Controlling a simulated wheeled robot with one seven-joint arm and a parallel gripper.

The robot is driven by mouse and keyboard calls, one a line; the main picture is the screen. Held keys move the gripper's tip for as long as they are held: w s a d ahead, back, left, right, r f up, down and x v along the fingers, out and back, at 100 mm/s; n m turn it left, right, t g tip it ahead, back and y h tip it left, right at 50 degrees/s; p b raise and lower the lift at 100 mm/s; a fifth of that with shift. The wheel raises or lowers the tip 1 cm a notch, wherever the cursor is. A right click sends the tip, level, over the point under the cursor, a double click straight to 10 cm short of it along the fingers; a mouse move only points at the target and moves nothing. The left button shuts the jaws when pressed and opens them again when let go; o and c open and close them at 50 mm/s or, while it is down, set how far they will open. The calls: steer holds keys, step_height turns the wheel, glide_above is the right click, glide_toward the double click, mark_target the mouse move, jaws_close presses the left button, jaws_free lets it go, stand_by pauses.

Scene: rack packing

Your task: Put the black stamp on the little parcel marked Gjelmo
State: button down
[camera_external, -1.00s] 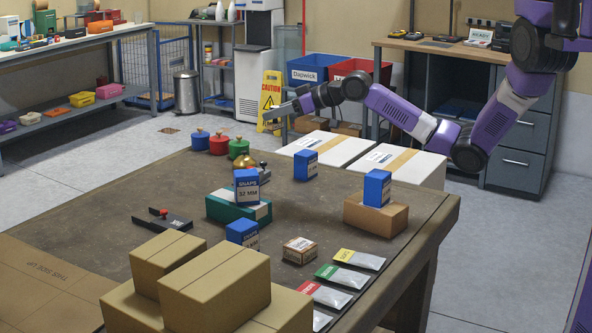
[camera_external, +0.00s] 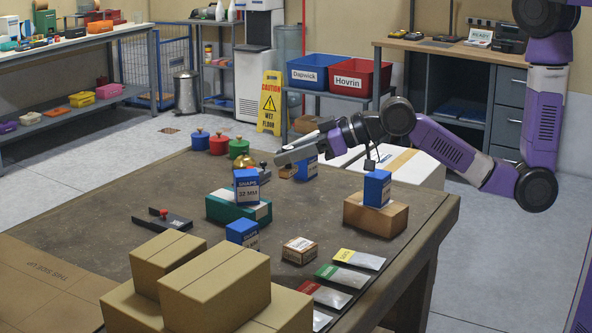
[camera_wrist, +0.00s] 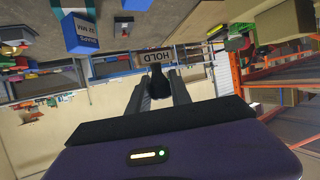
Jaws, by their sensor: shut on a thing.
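My gripper (camera_external: 280,157) is over the far part of the workbench, beyond the blue snaps boxes, with its fingers pointing left. In the wrist view, my gripper (camera_wrist: 160,88) is shut on the black handle of a stamp (camera_wrist: 157,78), whose base plate reads HOLD. In the external view, a small tan block (camera_external: 287,171) shows just below the fingers and may be the stamp's base. A little brown parcel (camera_external: 299,250) with a white label lies near the front right of the bench, well apart from the gripper. Its label is too small to read.
A blue snaps box (camera_external: 246,190) stands on a green box (camera_external: 222,208); another (camera_external: 377,188) stands on a brown box (camera_external: 375,215). Silver packets (camera_external: 359,259) lie right of the little parcel. Stacked cartons (camera_external: 214,290) fill the front. The bench middle (camera_external: 310,218) is mostly clear.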

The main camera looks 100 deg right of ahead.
step_height(320, 180, up, 2)
steer(key=s, duration=0.3)
steer(key=b, duration=0.1)
glide_above(301, 244)
steer(key=shift+m+h, duration=0.4)
step_height(301, 244, down, 20)
steer(key=shift+r, duration=0.25)
steer(key=shift+f, duration=0.2)
steer(key=c, duration=1.2)
jaws_free()
steer(key=shift+o, duration=0.2)
steer(key=shift+r, duration=0.15)
